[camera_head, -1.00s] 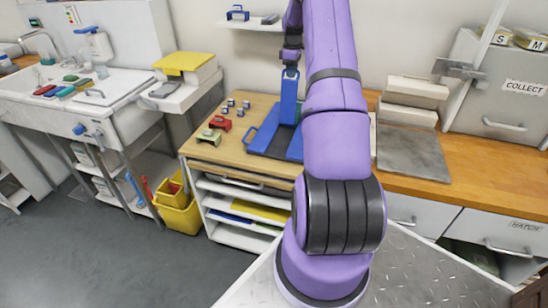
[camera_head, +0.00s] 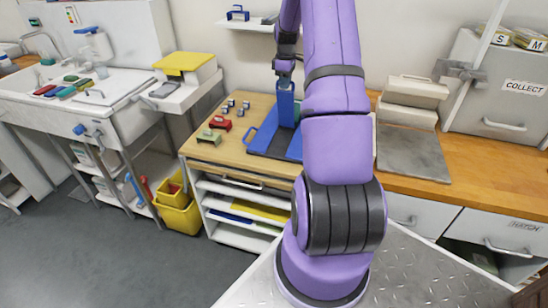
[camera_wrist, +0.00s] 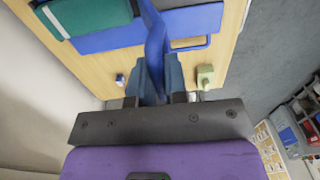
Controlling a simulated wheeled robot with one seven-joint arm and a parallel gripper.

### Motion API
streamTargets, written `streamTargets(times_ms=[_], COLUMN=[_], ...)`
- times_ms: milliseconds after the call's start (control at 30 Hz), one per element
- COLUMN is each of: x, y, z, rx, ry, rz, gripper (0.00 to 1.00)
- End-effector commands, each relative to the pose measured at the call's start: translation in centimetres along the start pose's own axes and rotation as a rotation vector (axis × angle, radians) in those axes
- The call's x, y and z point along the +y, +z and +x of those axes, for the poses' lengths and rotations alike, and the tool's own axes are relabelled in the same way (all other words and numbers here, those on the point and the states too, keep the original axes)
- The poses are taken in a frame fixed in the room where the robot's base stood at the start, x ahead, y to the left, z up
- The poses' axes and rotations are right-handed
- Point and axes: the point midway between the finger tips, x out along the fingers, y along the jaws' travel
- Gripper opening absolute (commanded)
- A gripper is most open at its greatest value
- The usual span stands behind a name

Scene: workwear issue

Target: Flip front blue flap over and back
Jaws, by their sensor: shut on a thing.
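A blue board (camera_head: 262,139) lies on the wooden worktop. Its blue flap (camera_head: 287,105) stands raised, nearly upright, at the board's right half. My gripper (camera_head: 285,78) is shut on the flap's upper edge. In the wrist view, my gripper (camera_wrist: 156,72) pinches the flap (camera_wrist: 155,35) between its two fingers, with the board (camera_wrist: 108,38) beyond. A blue loop handle (camera_wrist: 207,43) sticks out from the board's side. My arm hides part of the board's right end in the head view.
Small grey blocks, a red block (camera_head: 220,122) and a green block (camera_head: 209,137) sit left of the board. A dark green item (camera_wrist: 85,14) lies by the board in the wrist view. A wall shelf (camera_head: 250,25) hangs behind, and a grey mat (camera_head: 413,153) lies right of my arm.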

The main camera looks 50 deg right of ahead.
Motion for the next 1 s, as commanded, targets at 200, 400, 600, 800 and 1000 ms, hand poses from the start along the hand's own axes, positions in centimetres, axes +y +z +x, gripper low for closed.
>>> streamTargets(times_ms=[200,400,600,800,1000], x=[-1.0,-2.6,-4.5,-5.5,-6.6], y=[-0.2,-0.1,0.0,0.1,0.2], z=[0.1,0.9,1.8,2.3,3.1], rx=[0.002,0.001,0.001,0.0,-0.001], ry=[0.002,-0.001,0.0,0.0,-0.002], rz=[-0.003,-0.003,-0.002,-0.001,-0.001], gripper=[0.05,0.05,0.05,0.05,0.05])
